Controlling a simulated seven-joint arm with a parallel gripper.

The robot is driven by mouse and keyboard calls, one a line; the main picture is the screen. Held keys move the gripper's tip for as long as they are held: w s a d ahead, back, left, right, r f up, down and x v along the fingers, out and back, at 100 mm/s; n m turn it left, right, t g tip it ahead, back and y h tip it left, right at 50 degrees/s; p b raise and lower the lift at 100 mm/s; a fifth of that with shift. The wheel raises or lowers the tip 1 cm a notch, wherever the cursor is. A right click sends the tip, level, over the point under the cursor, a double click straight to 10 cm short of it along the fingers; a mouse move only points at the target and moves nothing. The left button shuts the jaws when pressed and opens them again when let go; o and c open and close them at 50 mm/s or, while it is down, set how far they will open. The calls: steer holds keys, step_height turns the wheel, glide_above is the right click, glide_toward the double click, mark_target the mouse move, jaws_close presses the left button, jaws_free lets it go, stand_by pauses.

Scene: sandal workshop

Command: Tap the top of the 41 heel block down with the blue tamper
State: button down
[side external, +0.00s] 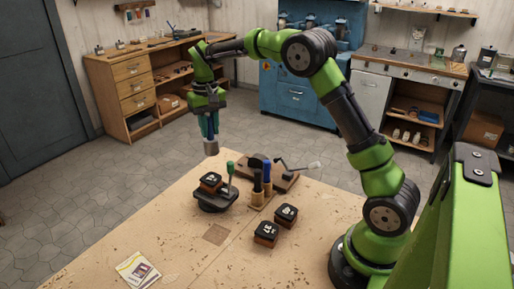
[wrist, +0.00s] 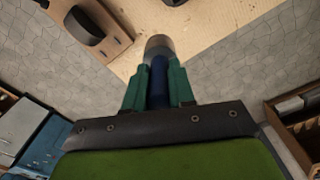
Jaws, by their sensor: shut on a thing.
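My gripper (side external: 209,127) is shut on the blue tamper and holds it upright, grey head down. The tamper's grey head (side external: 211,147) hangs in the air near the table's far edge, behind and above the black stand (side external: 214,201). In the wrist view the blue shaft (wrist: 159,82) sits between my green fingers. A heel block (side external: 211,182) with a black top rests on the stand. Two similar blocks, one at the right (side external: 287,213) and one nearer (side external: 266,232), lie on the table. Their white numbers are too small to read, so I cannot tell which is 41.
A green-handled tool (side external: 230,171) stands upright at the stand. A wooden holder (side external: 261,201) with dark- and blue-handled tools is right of it. Behind is a wooden board with a lever device (side external: 284,177). A card (side external: 138,270) lies front left. The table's left part is mostly clear.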

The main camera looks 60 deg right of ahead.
steer(key=s+a+r, duration=0.6)
steer(key=a, duration=0.2)
steer(key=shift+d+f, duration=0.1)
steer(key=shift+f, duration=2.45)
steer(key=shift+f, duration=1.75)
steer(key=shift+r, duration=1.8)
steer(key=shift+r, duration=0.15)
